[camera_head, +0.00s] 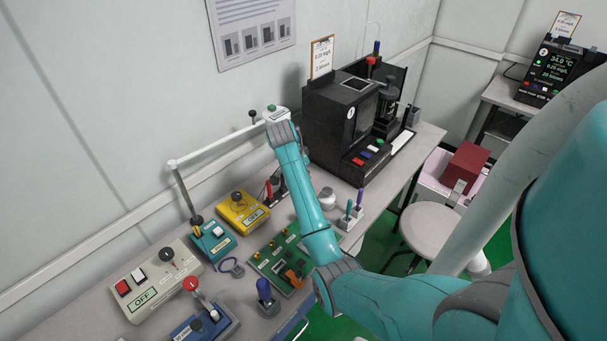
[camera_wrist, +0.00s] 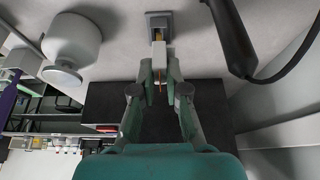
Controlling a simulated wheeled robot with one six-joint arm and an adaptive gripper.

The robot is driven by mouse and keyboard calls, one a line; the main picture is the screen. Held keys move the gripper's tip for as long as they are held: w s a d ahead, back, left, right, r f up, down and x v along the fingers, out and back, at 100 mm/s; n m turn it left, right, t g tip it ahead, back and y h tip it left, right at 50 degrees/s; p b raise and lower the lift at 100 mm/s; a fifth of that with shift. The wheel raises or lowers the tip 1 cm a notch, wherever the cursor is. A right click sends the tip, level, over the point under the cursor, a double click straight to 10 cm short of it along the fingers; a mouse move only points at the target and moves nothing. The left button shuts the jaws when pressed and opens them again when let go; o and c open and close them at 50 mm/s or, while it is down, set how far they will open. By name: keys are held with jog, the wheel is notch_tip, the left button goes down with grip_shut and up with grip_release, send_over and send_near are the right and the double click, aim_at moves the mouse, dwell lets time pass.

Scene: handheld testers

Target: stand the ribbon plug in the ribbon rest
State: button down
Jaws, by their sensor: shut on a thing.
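In the wrist view my gripper (camera_wrist: 159,70) has its two fingers closed on a small pale piece with an orange strip, which I take to be the ribbon plug (camera_wrist: 158,58). Beyond the fingertips is a small grey block with a recess, seemingly the ribbon rest (camera_wrist: 159,17). A yellowish part shows between the plug and the block. The plug lines up with the block, but I cannot tell whether it touches or sits inside it. In the head view my own arm hides the gripper, plug and rest.
A white round-topped object (camera_wrist: 72,42) stands left of the rest, and a black corded handle (camera_wrist: 232,38) lies to its right. In the head view a black instrument (camera_head: 341,117), a yellow box (camera_head: 240,212) and a green board (camera_head: 270,262) crowd the bench.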

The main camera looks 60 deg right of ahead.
jog(key=shift+f, duration=0.7)
dwell(0.3)
jog(key=c, duration=1.1)
grip_release()
jog(key=shift+r, duration=0.1)
